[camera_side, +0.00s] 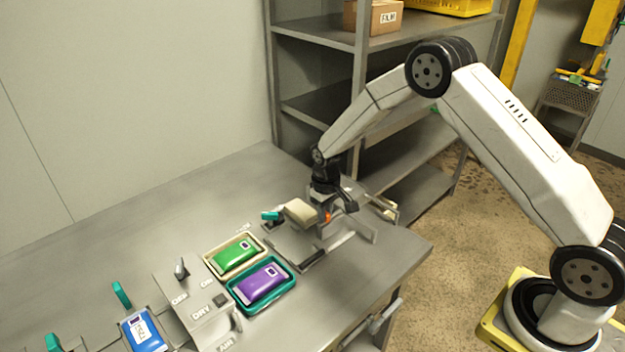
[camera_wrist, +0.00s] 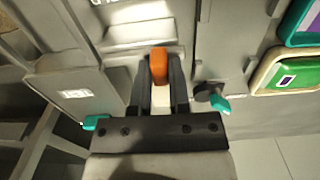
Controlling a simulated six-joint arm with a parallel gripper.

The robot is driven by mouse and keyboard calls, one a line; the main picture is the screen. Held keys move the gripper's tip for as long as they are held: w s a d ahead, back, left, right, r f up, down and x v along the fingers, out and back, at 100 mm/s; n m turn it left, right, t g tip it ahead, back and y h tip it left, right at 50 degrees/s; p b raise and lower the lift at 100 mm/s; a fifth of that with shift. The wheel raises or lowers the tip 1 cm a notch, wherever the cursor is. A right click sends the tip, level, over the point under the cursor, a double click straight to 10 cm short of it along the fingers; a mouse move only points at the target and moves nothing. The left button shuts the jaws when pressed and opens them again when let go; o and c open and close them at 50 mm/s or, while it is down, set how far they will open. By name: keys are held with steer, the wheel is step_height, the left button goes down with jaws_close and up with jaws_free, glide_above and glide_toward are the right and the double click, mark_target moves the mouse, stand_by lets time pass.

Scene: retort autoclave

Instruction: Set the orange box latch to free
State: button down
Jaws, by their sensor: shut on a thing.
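The orange latch (camera_wrist: 159,64) sits between the two fingertips of my gripper (camera_wrist: 160,82) in the wrist view. My gripper is shut on it. In the side view a small orange part of the latch (camera_side: 327,216) shows just below my gripper (camera_side: 335,205), at the grey metal fixture near the table's far right end. A cream block (camera_side: 300,212) stands just left of the gripper. The fingers hide much of the latch, and I cannot tell which position it is set to.
A teal-handled lever (camera_side: 270,215) stands close left of the gripper. Trays with a green pouch (camera_side: 237,254) and a purple pouch (camera_side: 264,284) lie nearer the camera, beside a grey switch panel (camera_side: 190,308). A metal shelf (camera_side: 330,38) stands behind. The table's back left is clear.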

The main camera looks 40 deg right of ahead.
steer(key=shift+a, duration=0.25)
steer(key=c, duration=0.6)
jaws_free()
steer(key=shift+r, duration=0.2)
steer(key=shift+r, duration=0.2)
step_height(320, 180, up, 7)
steer(key=shift+f, duration=0.1)
steer(key=shift+s+r, duration=0.1)
steer(key=shift+r, duration=0.15)
